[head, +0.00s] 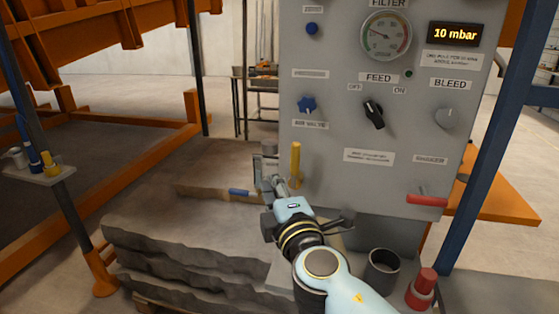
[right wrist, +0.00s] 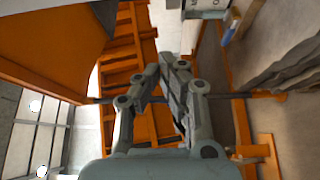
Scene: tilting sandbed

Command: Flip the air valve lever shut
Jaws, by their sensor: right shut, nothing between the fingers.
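A yellow lever (head: 296,163) stands upright at the lower left of the grey control panel (head: 345,190), below a label that seems to read AIR VALVE. A blue star-shaped knob (head: 307,104) sits just above that label. My right gripper (head: 270,172) is just left of the yellow lever, and I cannot tell whether they touch. In the right wrist view its fingers (right wrist: 166,70) are shut with nothing between them. The lever does not show clearly in that view. My left gripper is not in view.
The panel also has a black FEED switch (head: 374,114), a BLEED knob (head: 446,118), a gauge (head: 386,35), a display reading 10 mbar (head: 454,34) and a red handle (head: 427,201). Grey stacked slabs (head: 180,240) lie at lower left. A dark cup (head: 382,268) stands below the panel.

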